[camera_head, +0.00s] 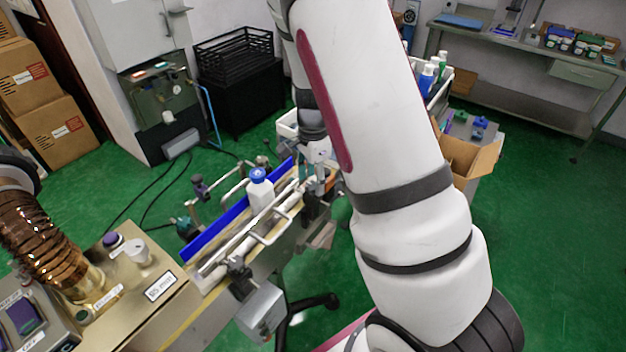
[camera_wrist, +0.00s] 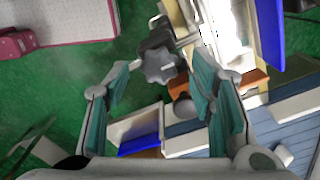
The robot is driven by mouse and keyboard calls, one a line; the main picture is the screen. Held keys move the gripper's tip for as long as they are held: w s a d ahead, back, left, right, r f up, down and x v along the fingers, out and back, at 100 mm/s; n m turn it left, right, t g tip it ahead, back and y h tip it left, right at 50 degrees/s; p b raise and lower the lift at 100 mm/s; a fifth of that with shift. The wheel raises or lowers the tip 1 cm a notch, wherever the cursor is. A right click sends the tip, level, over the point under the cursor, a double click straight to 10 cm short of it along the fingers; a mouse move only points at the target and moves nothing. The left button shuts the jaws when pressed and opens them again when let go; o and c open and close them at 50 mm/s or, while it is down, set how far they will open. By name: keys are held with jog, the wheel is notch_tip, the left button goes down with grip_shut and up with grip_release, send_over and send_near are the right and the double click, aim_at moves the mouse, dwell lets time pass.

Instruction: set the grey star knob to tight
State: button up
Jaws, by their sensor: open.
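The grey star knob (camera_wrist: 160,65) shows in the wrist view, at the top middle, ahead of my gripper and between the lines of its fingers. My gripper (camera_wrist: 160,88) is open, with teal pads on both fingers and nothing between them. The knob looks apart from the fingers. In the head view my gripper (camera_head: 318,178) is small and partly hidden behind my arm, beside the conveyor. The star knob cannot be made out clearly there. Its tight and loose markings are not readable.
The conveyor (camera_head: 210,272) with blue side rail (camera_head: 235,215) carries a white bottle with a blue cap (camera_head: 260,190). A grey motor box (camera_head: 262,310) hangs at its near side. A brass-coloured control box (camera_head: 150,300) stands left. An open cardboard box (camera_head: 470,160) is right. Green floor is free farther right.

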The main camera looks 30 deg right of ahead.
aim_at(313, 185)
notch_tip(313, 185, up, 11)
dwell(0.4)
dwell(0.4)
jog(key=s+a+r+n+t+y, duration=0.1)
jog(key=s+a+r+n, duration=0.3)
jog(key=r, duration=0.2)
jog(key=s+a+r+n+t, duration=0.1)
jog(key=s+a+r+n, duration=0.2)
jog(key=a+r+n, duration=0.15)
jog(key=s+a+r+n+t, duration=0.1)
jog(key=s+a+r+n, duration=0.1)
jog(key=s+n, duration=0.3)
jog(key=s+a+r+n+t+h, duration=0.1)
jog(key=s+a+r+n+t, duration=0.1)
jog(key=s+r+n, duration=0.3)
jog(key=s, duration=0.4)
jog(key=shift+a+t, duration=0.15)
jog(key=shift+t, duration=0.15)
